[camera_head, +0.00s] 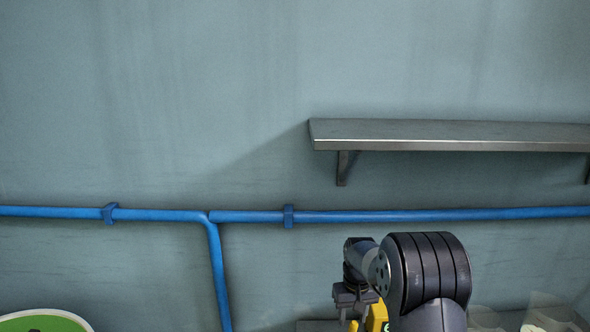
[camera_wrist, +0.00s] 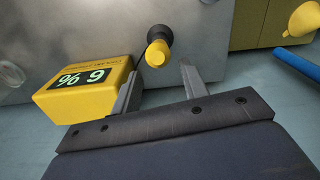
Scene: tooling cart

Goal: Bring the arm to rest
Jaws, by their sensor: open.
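My gripper (camera_wrist: 160,88) is open in the wrist view, its two grey fingers spread apart with nothing held between them. A yellow block (camera_wrist: 85,97) with a dark display and green characters is close beside the left finger; I cannot tell whether they touch. A black knob-like piece with a yellow tip (camera_wrist: 156,53) shows beyond the gap between the fingers. In the head view my arm is bent at the lower right, and my gripper (camera_head: 355,318) is partly cut off by the bottom edge, with a yellow thing (camera_head: 376,317) beside it.
A metal shelf (camera_head: 450,134) juts from the wall above my arm. A blue pipe (camera_head: 400,216) runs along the wall. Pale bins (camera_head: 548,312) are at lower right, a green round thing (camera_head: 42,323) at lower left.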

